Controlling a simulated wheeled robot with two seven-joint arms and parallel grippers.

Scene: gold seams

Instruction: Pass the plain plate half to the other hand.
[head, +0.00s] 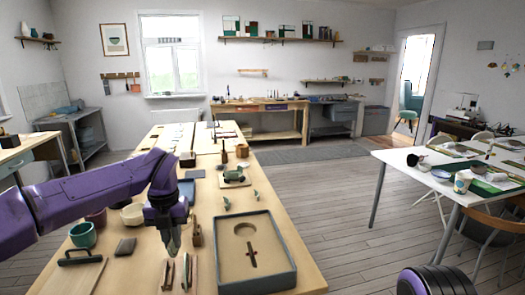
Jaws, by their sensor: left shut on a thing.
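My left gripper (173,247) points down over the near left part of the long wooden table (285,255). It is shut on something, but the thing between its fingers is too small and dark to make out. I cannot pick out the plain plate half with certainty. Small grey-green pieces lie on the table to the right of the gripper, one at mid-table (226,203) and one nearer the right edge (256,195). My right gripper is out of view; only a purple part of my own body shows at the bottom right.
A grey-rimmed tray (291,268) with a round recess stands right of the left gripper. Wooden sticks (185,273) lie just below it. A teal cup (83,235), a cream bowl (133,214) and a dark grey block (125,247) are to its left. A white table (408,166) stands at right.

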